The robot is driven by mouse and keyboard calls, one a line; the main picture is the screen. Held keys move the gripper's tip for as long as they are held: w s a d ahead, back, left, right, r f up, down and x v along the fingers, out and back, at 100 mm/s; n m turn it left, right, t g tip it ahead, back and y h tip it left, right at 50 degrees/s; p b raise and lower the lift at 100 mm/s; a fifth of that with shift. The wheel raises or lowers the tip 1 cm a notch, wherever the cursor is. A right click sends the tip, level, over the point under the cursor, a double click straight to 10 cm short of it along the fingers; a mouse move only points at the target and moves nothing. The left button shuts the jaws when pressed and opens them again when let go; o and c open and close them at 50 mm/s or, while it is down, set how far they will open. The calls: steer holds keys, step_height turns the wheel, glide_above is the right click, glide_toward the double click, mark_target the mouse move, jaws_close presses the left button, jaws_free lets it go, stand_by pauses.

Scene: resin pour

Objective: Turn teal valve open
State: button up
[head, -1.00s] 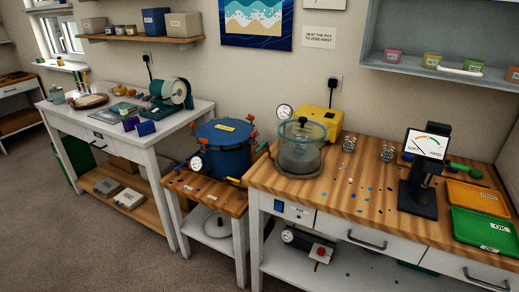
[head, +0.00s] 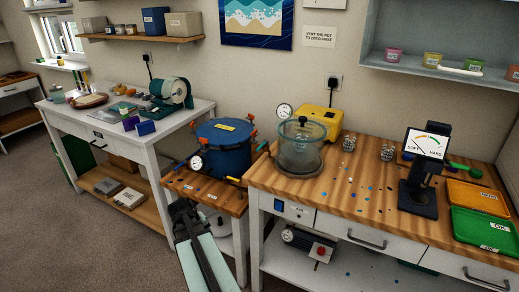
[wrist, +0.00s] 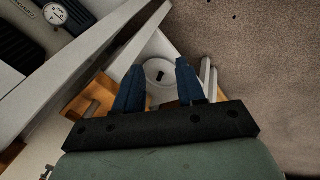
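A small dark teal-green piece (head: 262,147), which may be the teal valve, shows between the blue pot (head: 222,150) and the clear dome chamber (head: 300,150). Its shape and setting are too small to tell. The pot has orange clamps and a dial gauge (head: 196,163) on its front left. My gripper (head: 183,208) is low in front of the small wooden stand, below and left of the pot, apart from both. In the wrist view its two blue fingers (wrist: 158,72) are spread with nothing between them. The valve cannot be made out in the wrist view.
The small stand (head: 205,193) holds the pot, with loose bits on its top and a round white item on its lower shelf, also in the wrist view (wrist: 160,68). The right bench (head: 340,190) and left bench (head: 150,142) flank it. Carpet (head: 110,250) is clear in front.

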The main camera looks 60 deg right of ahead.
steer(key=s+d+r+m+g+h, duration=0.15)
steer(key=d+r+h, duration=0.35)
steer(key=d+r, duration=0.95)
steer(key=m+g+h, duration=0.3)
steer(key=h, duration=0.3)
glide_toward(259, 147)
steer(key=shift+n, duration=0.25)
steer(key=x, duration=1)
steer(key=shift+d+f, duration=0.3)
steer(key=shift+d, duration=0.05)
jaws_close()
